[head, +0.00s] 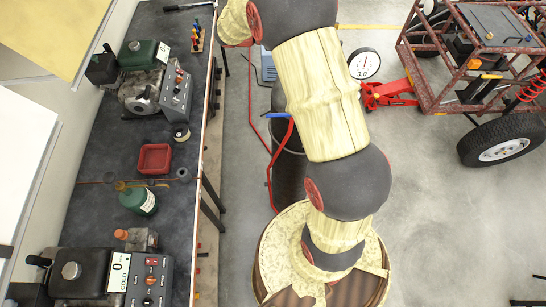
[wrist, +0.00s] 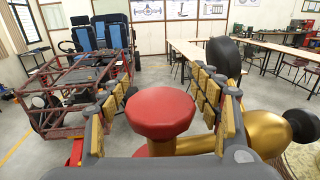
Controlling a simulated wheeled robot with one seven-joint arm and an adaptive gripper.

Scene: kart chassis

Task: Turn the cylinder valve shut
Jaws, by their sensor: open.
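The red valve knob (wrist: 160,112) is large, faceted and flat-topped in the middle of the wrist view. It sits on a gold-coloured valve body (wrist: 200,145), which reaches right to a dark rounded part. My gripper (wrist: 160,98) is open, with one yellow-padded finger left of the knob and one right of it. Gaps show between the knob and the pads; whether either touches lower down is hidden. In the head view my arm covers most of the dark cylinder (head: 289,180), and neither the knob nor my gripper can be made out.
A black round part (wrist: 223,57) stands close behind the right finger. A red tubular frame (head: 269,160) runs beside the cylinder. A bench with machines (head: 90,195) is left; the kart chassis (head: 480,50) is upper right.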

